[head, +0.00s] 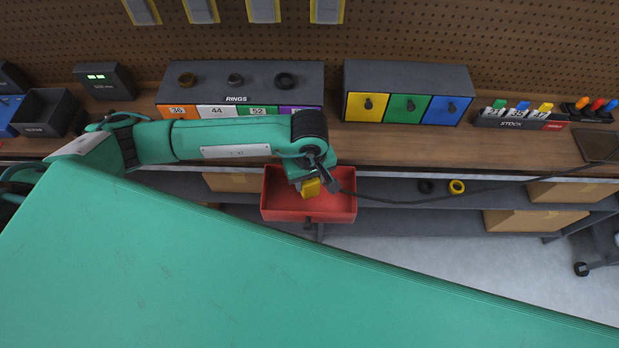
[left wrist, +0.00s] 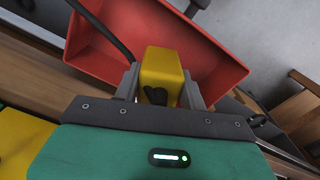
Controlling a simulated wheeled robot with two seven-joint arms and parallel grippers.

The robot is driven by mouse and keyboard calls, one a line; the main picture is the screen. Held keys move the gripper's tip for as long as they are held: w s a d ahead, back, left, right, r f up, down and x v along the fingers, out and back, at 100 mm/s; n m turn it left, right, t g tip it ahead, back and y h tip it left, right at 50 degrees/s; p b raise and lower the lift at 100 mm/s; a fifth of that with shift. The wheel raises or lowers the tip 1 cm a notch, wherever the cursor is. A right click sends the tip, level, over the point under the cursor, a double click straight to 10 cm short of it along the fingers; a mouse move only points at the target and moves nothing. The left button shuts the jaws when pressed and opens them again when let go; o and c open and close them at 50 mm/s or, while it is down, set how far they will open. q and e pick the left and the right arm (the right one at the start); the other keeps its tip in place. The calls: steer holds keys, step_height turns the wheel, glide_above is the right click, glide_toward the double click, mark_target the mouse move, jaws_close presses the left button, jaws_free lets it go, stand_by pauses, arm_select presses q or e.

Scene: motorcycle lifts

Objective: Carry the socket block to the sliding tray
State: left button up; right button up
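The socket block, a small yellow block (head: 311,188), is held in my left gripper (head: 307,183) in the head view. In the left wrist view the yellow block (left wrist: 162,68) sits between the two grey fingers, with a dark part on its near face. The sliding tray is a red open-topped tray (head: 285,214) below the workbench front edge. The gripper and block are over the tray's opening in the head view; their height above its floor is hard to tell. The red tray (left wrist: 220,58) also shows behind the block in the left wrist view. My right gripper is not in view.
A dark cord (head: 440,203) runs from near the left gripper to the right. The workbench (head: 400,145) holds a rings box (head: 240,80), a box with yellow, green and blue fronts (head: 408,80), and a stock rack (head: 520,118). Cardboard boxes (head: 530,218) sit on a lower shelf.

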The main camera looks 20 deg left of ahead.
arm_select(q)
steer(key=o, duration=0.4)
steer(key=shift+r, duration=0.1)
steer(key=shift+r+p, duration=0.45)
steer(key=shift+p, duration=0.2)
steer(key=shift+r+p, duration=0.35)
steer(key=shift+p, duration=0.15)
steer(key=shift+w+r+b, duration=0.1)
steer(key=shift+r+b, duration=0.45)
steer(key=shift+b, duration=0.4)
step_height(320, 180, up, 9)
steer(key=b, duration=0.3)
steer(key=shift+r, duration=0.7)
